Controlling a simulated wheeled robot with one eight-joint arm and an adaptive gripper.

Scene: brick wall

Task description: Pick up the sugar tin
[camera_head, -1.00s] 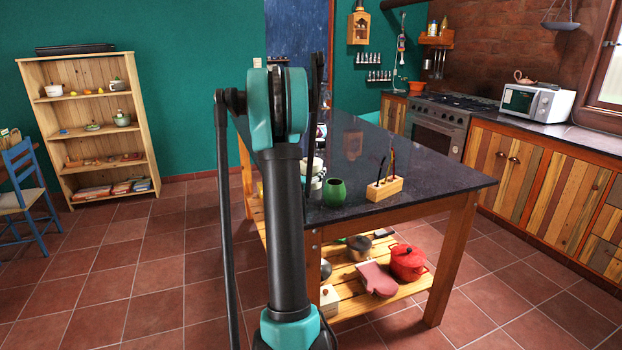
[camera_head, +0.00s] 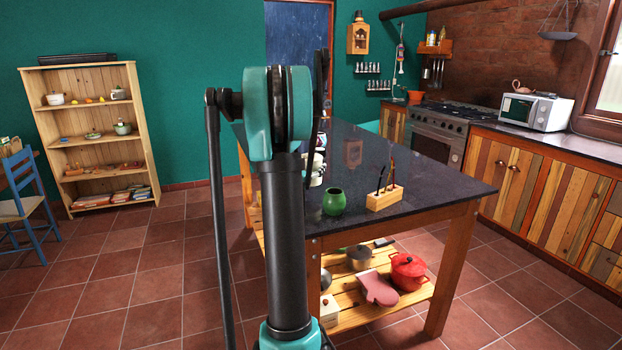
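I cannot pick out a sugar tin with certainty. Pale, cup-like vessels (camera_head: 317,170) stand on the dark-topped wooden table (camera_head: 440,185), partly hidden behind my arm. They are too small and covered to tell whether one is the tin. My black and teal arm rises through the middle of the view and hides part of the table's left side. My gripper cannot be made out; a dark arm part shows beside the top joint, but no fingertips show.
A green cup (camera_head: 334,201) and a wooden block with upright utensils (camera_head: 384,197) stand near the table's front edge. A red pot (camera_head: 408,271) and an oven mitt (camera_head: 379,288) lie on its lower shelf. Open floor (camera_head: 130,270) lies at the left.

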